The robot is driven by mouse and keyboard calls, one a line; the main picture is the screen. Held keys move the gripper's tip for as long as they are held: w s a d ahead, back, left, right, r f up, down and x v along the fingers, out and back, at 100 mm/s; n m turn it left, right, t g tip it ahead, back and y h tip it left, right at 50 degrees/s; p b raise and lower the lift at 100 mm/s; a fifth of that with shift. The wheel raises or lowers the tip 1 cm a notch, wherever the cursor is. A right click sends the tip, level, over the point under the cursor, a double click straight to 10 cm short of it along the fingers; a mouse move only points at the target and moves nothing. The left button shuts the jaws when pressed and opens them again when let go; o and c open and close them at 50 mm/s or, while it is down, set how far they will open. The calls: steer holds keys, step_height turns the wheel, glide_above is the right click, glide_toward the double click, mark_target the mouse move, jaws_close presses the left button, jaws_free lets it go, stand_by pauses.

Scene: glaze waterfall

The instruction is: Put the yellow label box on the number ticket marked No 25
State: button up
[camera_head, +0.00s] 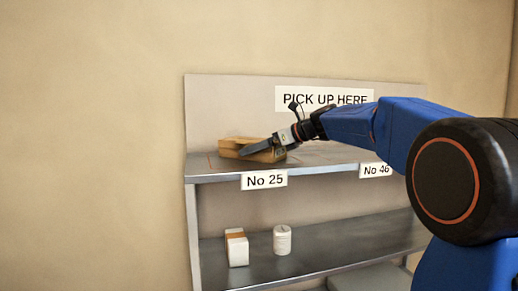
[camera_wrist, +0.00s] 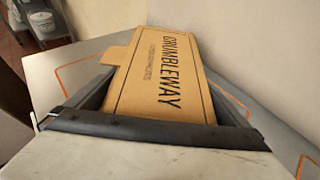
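A tan-yellow cardboard box (camera_head: 236,146) lies on the upper shelf, above and behind the ticket No 25 (camera_head: 264,180). In the wrist view the box (camera_wrist: 165,85) shows black print, "GRUMBLEWAY", on its face and a tab on its left side. My gripper (camera_head: 262,149) reaches down to the box from the right. In the wrist view my gripper's fingers (camera_wrist: 160,95) flank the box on both sides. Whether they press on it or stand slightly apart is unclear. The box's underside is hidden.
Ticket No 46 (camera_head: 376,170) is on the shelf edge to the right, partly behind my arm. A "PICK UP HERE" sign (camera_head: 300,98) is on the back panel. Orange outlines (camera_wrist: 308,162) mark the upper shelf. A white box (camera_head: 238,252) and white jar (camera_head: 282,240) stand below.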

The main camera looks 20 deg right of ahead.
steer(key=shift+r, duration=0.1)
steer(key=shift+s+d+r, duration=0.15)
steer(key=shift+d, duration=0.05)
steer(key=v, duration=1.1)
steer(key=shift+s+d+r, duration=0.15)
steer(key=shift+s, duration=0.05)
